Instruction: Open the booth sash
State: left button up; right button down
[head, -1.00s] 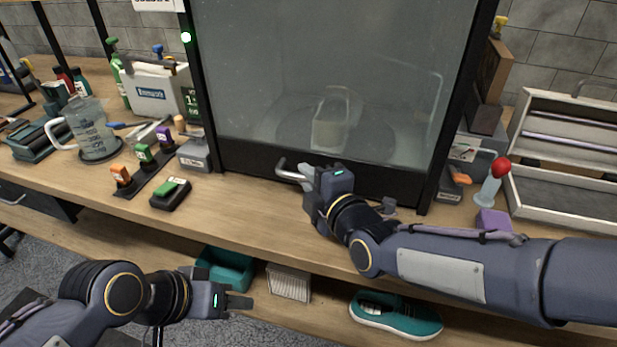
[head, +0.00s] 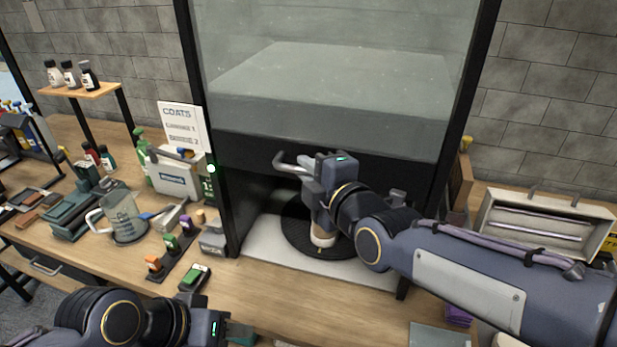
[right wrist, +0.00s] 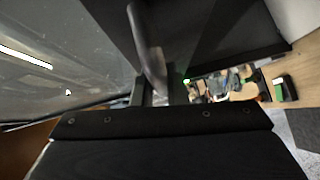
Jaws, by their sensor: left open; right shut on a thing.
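The booth sash (head: 330,95) is a clear pane with a black bottom rail, raised partway in its black frame. The sash handle (head: 284,163) is a grey bar on that rail. My right gripper (head: 305,168) is shut on the handle, and the handle (right wrist: 148,45) also runs up from the jaws in the right wrist view. Below the rail the booth is open, showing a round dark turntable (head: 300,236) with a pale object on it, partly hidden by my right arm. My left gripper (head: 240,332) is open and empty at the bottom of the head view.
Left of the booth are a grey box (head: 172,172), a clear jug (head: 122,215) and a row of coloured-topped brushes (head: 170,250). A white sign reading COATS (head: 183,127) stands behind. An open tray case (head: 540,222) lies at right.

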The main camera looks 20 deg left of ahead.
pick_arm(q)
notch_tip(320, 180, up, 3)
jog(key=shift+r+p, duration=0.15)
jog(key=shift+p, duration=0.9)
pick_arm(e)
notch_tip(320, 180, up, 4)
jog(key=shift+r, duration=0.1)
jog(key=c, duration=1.5)
grip_release()
jog(key=shift+o, duration=0.2)
pick_arm(q)
jog(key=shift+r+p, duration=0.75)
pick_arm(e)
jog(key=f+v, duration=0.1)
jog(key=v, duration=0.6)
jog(key=shift+s+d+r, duration=0.25)
jog(key=shift+s+r, duration=0.05)
jog(key=shift+r, duration=0.15)
